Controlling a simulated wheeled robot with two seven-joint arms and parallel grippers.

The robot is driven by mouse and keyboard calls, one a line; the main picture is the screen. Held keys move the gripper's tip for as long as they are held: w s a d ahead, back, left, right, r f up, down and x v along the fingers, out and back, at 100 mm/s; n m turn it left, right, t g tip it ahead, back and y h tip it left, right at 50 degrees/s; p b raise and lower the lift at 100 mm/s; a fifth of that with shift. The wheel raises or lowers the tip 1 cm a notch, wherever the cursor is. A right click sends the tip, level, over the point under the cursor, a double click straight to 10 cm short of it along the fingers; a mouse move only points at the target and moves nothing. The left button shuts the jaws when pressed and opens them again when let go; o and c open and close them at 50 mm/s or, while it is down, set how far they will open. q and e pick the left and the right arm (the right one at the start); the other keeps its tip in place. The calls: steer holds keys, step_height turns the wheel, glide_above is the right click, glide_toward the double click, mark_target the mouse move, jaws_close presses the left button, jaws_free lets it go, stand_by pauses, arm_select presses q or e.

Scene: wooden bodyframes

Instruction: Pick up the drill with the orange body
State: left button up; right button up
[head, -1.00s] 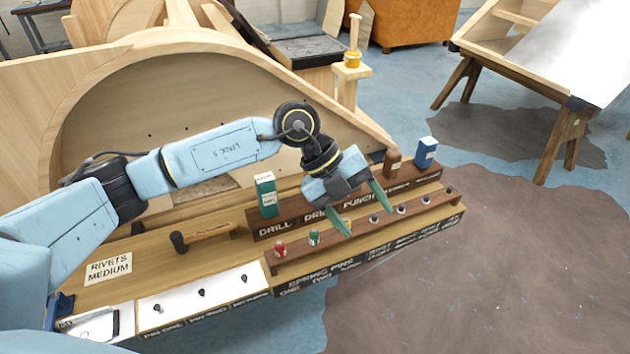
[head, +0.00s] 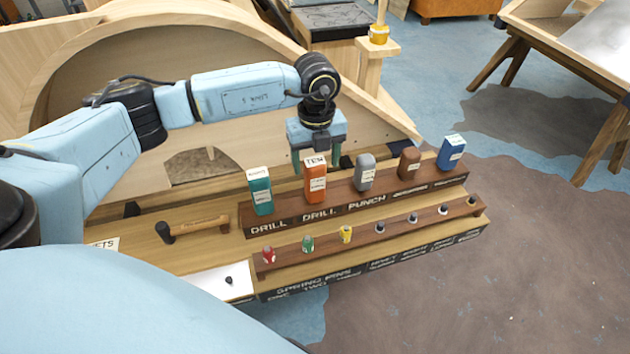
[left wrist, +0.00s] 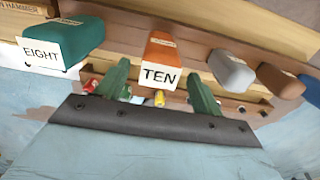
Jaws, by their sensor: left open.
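The drill with the orange body (head: 315,181) stands upright in the labelled wooden rack, with a white tag reading TEN. In the left wrist view the orange drill (left wrist: 162,50) lies centred between the green fingers. My left gripper (head: 318,163) is open and empty, behind and just above the orange drill in the head view. In the left wrist view the left gripper (left wrist: 160,90) has its fingers spread either side of the TEN tag. Whether they touch the drill cannot be told. My right gripper is not in view.
A teal drill (head: 261,192) tagged EIGHT stands left of the orange one. A grey punch (head: 364,174), a brown tool (head: 409,163) and a blue tool (head: 451,153) stand to the right. A hammer (head: 195,228) lies at left. Small coloured pins line the lower front shelf.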

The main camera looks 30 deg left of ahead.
mark_target(315, 187)
arm_select(q)
step_height(315, 187, down, 2)
steer(key=shift+a+f, duration=0.1)
steer(key=shift+a, duration=0.05)
step_height(315, 187, down, 2)
steer(key=shift+f, duration=0.45)
steer(key=shift+w+f, duration=0.1)
steer(key=shift+c, duration=1.1)
steer(key=c, duration=1)
steer(key=shift+c, duration=0.2)
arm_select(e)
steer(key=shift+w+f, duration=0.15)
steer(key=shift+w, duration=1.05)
